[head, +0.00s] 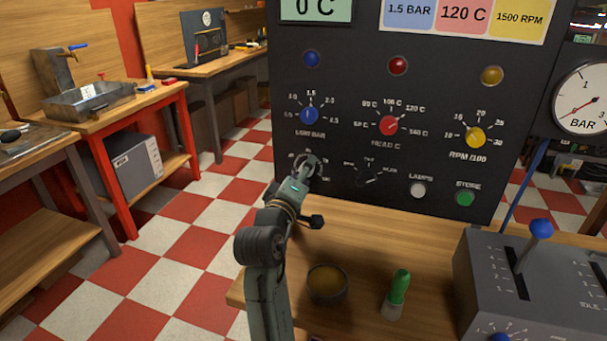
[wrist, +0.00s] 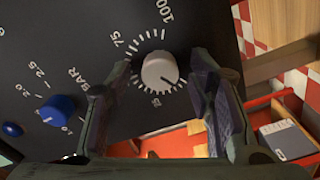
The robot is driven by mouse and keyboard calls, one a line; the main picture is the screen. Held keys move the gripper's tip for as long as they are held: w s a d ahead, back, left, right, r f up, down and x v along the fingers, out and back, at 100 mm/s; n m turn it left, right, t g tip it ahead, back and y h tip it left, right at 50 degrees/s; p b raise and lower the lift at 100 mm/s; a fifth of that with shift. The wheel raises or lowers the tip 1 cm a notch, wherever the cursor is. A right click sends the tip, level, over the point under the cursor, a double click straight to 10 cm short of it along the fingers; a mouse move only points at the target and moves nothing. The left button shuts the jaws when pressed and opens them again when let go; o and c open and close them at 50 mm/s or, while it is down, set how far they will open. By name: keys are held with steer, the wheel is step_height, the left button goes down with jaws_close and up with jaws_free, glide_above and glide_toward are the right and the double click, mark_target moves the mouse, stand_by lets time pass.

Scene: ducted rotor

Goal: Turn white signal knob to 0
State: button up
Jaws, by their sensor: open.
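The white signal knob (wrist: 160,69) is on the dark panel (wrist: 70,30), with a ring of white tick marks around it. In the wrist view 75 and 100 read above it, and a smaller number below it is hard to read. A dark mark on the knob points to the lower right there. My gripper (wrist: 161,78) is open, with one finger on each side of the knob in that view; I cannot tell whether they touch it. In the head view my gripper (head: 308,166) is at the panel's lower left and hides the knob.
The blue knob (head: 309,115) is just above my gripper, and the red knob (head: 389,125) and yellow knob (head: 475,137) are to the right. A small black switch (head: 369,174) is close on the right. A bowl (head: 327,284) and a green-topped object (head: 397,293) stand on the bench below.

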steer(key=v, duration=1.2)
